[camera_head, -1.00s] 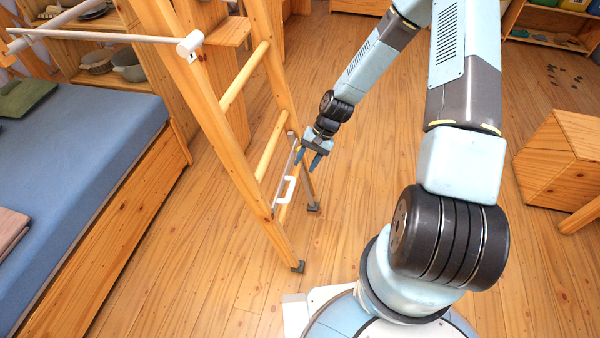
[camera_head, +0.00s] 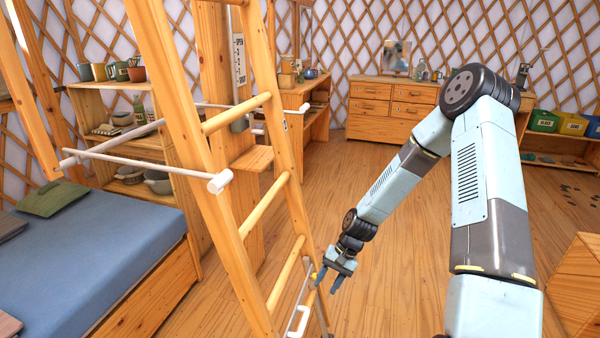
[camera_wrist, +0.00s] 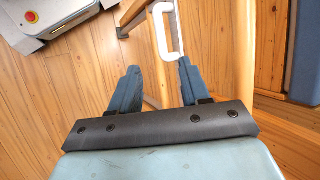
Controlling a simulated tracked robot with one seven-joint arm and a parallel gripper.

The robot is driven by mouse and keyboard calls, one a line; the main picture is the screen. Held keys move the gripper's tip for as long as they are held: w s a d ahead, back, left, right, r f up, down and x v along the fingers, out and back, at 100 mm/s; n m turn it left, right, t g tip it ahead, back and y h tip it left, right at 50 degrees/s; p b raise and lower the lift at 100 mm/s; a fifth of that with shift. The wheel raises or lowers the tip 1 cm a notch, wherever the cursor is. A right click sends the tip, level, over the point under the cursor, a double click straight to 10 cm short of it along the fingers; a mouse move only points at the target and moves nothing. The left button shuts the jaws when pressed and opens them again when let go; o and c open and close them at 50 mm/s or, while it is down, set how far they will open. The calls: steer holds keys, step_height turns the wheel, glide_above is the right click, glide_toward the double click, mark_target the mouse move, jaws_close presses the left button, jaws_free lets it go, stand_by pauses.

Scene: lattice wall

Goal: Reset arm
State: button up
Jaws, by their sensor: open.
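My gripper (camera_head: 333,283) is at the end of my pale blue arm, low beside the right side of a wooden ladder (camera_head: 262,210). Its two blue fingers are apart and nothing is between them in the head view. In the wrist view my gripper (camera_wrist: 152,85) is open too. A white handle (camera_wrist: 164,30) shows just beyond the fingers, close to the right one; I cannot tell if they touch. The handle (camera_head: 297,322) is on a thin rod at the ladder's lower part, cut by the bottom edge of the head view.
A bed (camera_head: 100,262) stands at the left, with white rods (camera_head: 150,165) reaching across near the ladder. Shelves (camera_head: 85,110) and a dresser (camera_head: 392,105) line the lattice wall. A wooden box (camera_head: 580,285) is at the right. Floor (camera_head: 390,300) is open around my arm.

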steer(key=s+d+r+n+t+h, duration=0.1)
steer(key=d+r+h, duration=0.15)
steer(key=r, duration=0.75)
steer(key=s+d+r+n+t+h, duration=0.1)
steer(key=d+r+t, duration=0.15)
steer(key=r, duration=0.65)
steer(key=s+d+r+t+h, duration=0.15)
steer(key=d+r, duration=0.25)
steer(key=r, duration=0.6)
steer(key=s+d+r+n+t, duration=0.1)
steer(key=s+d+r+t, duration=0.2)
steer(key=s+r, duration=1.4)
steer(key=shift+s, duration=0.5)
